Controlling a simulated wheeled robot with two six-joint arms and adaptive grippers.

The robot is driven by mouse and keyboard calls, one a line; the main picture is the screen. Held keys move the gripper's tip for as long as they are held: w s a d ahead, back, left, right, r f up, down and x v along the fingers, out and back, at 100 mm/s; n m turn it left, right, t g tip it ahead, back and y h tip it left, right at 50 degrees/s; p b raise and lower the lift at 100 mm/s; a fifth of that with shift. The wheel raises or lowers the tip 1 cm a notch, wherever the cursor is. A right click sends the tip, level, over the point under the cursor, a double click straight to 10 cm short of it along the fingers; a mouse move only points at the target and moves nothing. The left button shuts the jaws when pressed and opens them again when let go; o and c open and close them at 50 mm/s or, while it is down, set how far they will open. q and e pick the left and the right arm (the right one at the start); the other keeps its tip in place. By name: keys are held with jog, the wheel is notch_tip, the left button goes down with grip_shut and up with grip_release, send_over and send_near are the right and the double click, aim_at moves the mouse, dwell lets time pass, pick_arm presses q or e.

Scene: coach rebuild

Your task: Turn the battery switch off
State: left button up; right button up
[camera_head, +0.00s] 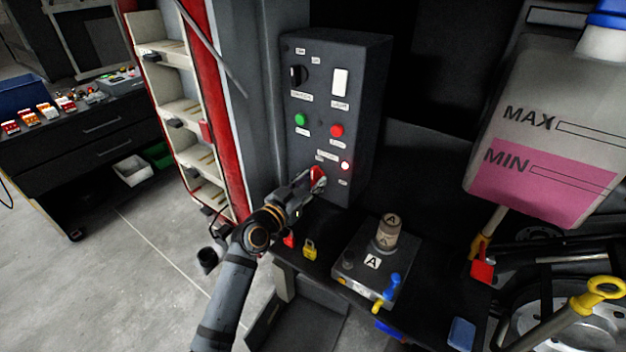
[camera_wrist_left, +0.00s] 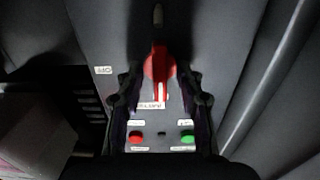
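The battery switch is a red rotary knob (camera_head: 319,175) low on the front of a dark grey control box (camera_head: 350,120). In the left wrist view the knob (camera_wrist_left: 159,66) shows a white line along its handle, pointing down in that picture toward a small label. A label that seems to read OFF (camera_wrist_left: 103,70) sits to the left there. My left gripper (camera_head: 309,184) is at the knob, partly covering it in the head view. In the left wrist view its fingers (camera_wrist_left: 162,84) stand on either side of the knob with gaps between. My right gripper is not in view.
The box also carries a black selector (camera_head: 298,75), a white rocker (camera_head: 340,82), green (camera_head: 300,119) and red (camera_head: 337,131) buttons and a glowing lamp (camera_head: 345,165). A shelf below holds a yellow padlock (camera_head: 310,249) and a battery-like block (camera_head: 360,265). A coolant tank (camera_head: 545,130) hangs right.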

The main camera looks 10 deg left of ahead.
pick_arm(q)
grip_shut()
jog(key=shift+f+m+b, duration=0.2)
jog(key=shift+m+b, duration=0.2)
jog(key=shift+b, duration=0.25)
jog(key=m+b, duration=0.3)
jog(key=shift+m+b, duration=0.9)
jog(key=shift+b, duration=0.25)
jog(key=shift+r, duration=0.15)
